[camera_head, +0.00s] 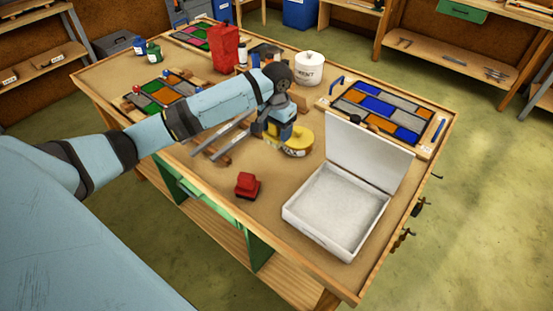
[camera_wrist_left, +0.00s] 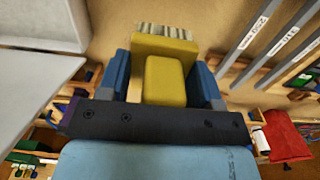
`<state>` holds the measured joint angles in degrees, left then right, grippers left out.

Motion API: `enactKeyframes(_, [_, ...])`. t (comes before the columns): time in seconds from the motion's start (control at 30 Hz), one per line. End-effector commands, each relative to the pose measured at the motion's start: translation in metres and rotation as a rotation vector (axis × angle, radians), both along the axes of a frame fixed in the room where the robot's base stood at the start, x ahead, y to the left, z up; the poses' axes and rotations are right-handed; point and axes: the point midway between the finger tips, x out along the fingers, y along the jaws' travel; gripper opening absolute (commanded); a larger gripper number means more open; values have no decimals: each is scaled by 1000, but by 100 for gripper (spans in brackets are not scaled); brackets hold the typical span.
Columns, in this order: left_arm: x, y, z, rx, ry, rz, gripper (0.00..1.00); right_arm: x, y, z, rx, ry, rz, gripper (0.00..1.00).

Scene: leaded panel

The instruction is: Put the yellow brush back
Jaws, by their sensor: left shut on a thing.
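The yellow brush (camera_wrist_left: 165,75) with pale bristles sits between the blue fingers of my left gripper (camera_wrist_left: 164,88) in the left wrist view. The bristles are at the top of that picture, against the tan tabletop. In the head view my left gripper (camera_head: 279,132) is shut and points down over the middle of the workbench. A yellow rounded shape (camera_head: 299,139) shows right beside it; I cannot tell how much of this is the brush. My right gripper is in neither view.
An open white box (camera_head: 322,205) stands at the front right of the workbench, a small red block (camera_head: 247,185) left of it. A leaded panel (camera_head: 385,112) lies at the right, a white tub (camera_head: 309,68) behind. Grey strips (camera_head: 222,135) lie left of my gripper.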

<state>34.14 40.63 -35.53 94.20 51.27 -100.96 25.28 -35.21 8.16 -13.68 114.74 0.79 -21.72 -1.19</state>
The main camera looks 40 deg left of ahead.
Motion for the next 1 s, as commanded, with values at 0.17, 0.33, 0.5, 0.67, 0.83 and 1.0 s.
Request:
enactKeyframes(0.17, [-1, 0, -47, 0, 3, 1, 37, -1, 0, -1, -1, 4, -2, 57])
enactKeyframes(0.33, [0, 0, -72, 0, 0, 0, 37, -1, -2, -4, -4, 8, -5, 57])
enactKeyframes(0.5, [0, 0, -83, 0, 0, 0, 37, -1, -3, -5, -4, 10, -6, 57])
enactKeyframes(0.67, [-1, 0, -106, 1, 2, 2, 37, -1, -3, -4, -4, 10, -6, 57])
enactKeyframes(0.83, [0, 0, -121, 1, -1, 1, 37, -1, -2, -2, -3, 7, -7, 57])
enactKeyframes(1.0, [0, 0, -121, 1, -1, 0, 37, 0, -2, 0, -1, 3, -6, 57])
